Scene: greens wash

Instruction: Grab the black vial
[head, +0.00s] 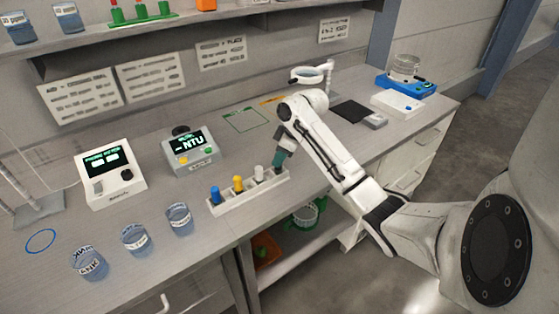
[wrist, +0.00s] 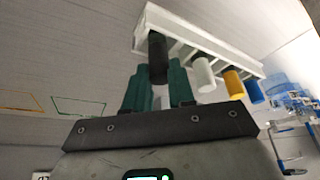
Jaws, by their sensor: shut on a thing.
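The black vial (wrist: 157,60) stands at the end slot of the white rack (wrist: 195,38) in the wrist view. My gripper (wrist: 159,88) has its teal fingers on both sides of the vial, shut on it. In the head view my gripper (head: 281,157) reaches down at the right end of the rack (head: 247,192) and mostly hides the black vial. I cannot tell whether the vial is raised from its slot. White (head: 259,173), yellow (head: 238,184) and blue (head: 214,195) vials stand in a row to its left.
Several labelled beakers (head: 134,238) stand at the front left of the bench. A meter reading NTU (head: 193,150) and another display box (head: 109,175) stand behind the rack. A magnifier ring (head: 307,75) and blue-based device (head: 405,84) are behind my arm. The bench's front edge is close to the rack.

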